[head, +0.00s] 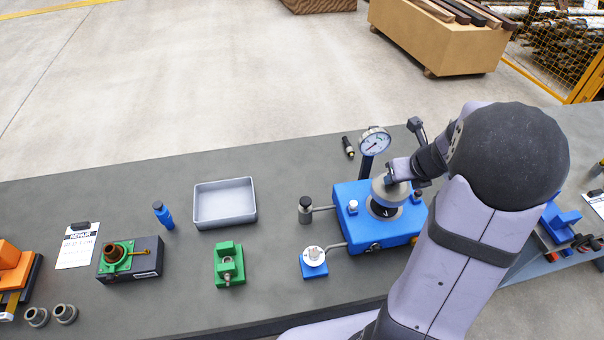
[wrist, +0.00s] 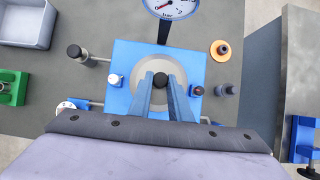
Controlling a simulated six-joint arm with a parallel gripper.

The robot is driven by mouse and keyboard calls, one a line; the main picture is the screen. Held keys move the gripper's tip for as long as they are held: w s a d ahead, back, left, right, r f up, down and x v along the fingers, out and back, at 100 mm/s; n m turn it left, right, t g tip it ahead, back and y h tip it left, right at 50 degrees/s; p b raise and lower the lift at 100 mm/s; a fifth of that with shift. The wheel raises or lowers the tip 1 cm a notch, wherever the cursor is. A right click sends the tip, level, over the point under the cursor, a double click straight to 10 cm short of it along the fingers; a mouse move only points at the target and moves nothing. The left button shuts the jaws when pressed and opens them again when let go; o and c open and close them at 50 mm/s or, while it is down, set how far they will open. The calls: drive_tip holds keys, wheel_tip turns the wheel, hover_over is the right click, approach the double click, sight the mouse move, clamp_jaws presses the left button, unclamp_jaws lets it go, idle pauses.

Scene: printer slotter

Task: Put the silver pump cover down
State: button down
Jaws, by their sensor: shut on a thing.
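The silver pump cover (head: 378,193) is a round disc over the dark round opening (head: 385,211) of the blue pump body (head: 345,228). In the wrist view the cover (wrist: 145,66) shows as a grey disc with a black knob (wrist: 160,80) at its middle. My gripper (head: 390,180) is above the pump, and its two blue fingers (wrist: 161,86) are shut on the knob. The cover appears slightly above the opening; the size of any gap is hard to tell. My arm hides part of the pump's right side.
A pressure gauge (head: 374,142) stands behind the pump. A grey tray (head: 224,222), a green fixture (head: 229,263) and a small blue block with a silver top (head: 314,262) are to the left. The bench (head: 290,190) has bare room between tray and pump.

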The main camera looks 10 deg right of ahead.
drive_tip(key=n, duration=0.1)
drive_tip(key=a+n+y, duration=0.1)
drive_tip(key=shift+w+a+n, duration=0.25)
drive_tip(key=shift+a+n, duration=0.05)
drive_tip(key=s+a+n+g+b, duration=0.15)
drive_tip(key=a+n+g, duration=0.3)
drive_tip(key=n, duration=0.65)
drive_tip(key=s+a+n+g+h+b, duration=0.15)
drive_tip(key=a+n+g, duration=0.35)
drive_tip(key=n, duration=0.6)
drive_tip(key=a+n+g+b, duration=0.25)
drive_tip(key=a+n, duration=0.35)
drive_tip(key=n, duration=0.6)
drive_tip(key=s+a+f+m+t+y+b, duration=0.2)
drive_tip(key=s+a+m+y, duration=0.1)
drive_tip(key=s+a+m, duration=0.2)
drive_tip(key=s+a+f+m+t+y+b, duration=0.1)
drive_tip(key=s+a+f+m+y+b, duration=0.1)
drive_tip(key=s+a+m, duration=0.4)
drive_tip(key=a+f+m+y, duration=0.1)
drive_tip(key=a+m, duration=0.2)
drive_tip(key=a, duration=0.2)
drive_tip(key=shift+f+t, duration=0.2)
drive_tip(key=shift+t, duration=0.2)
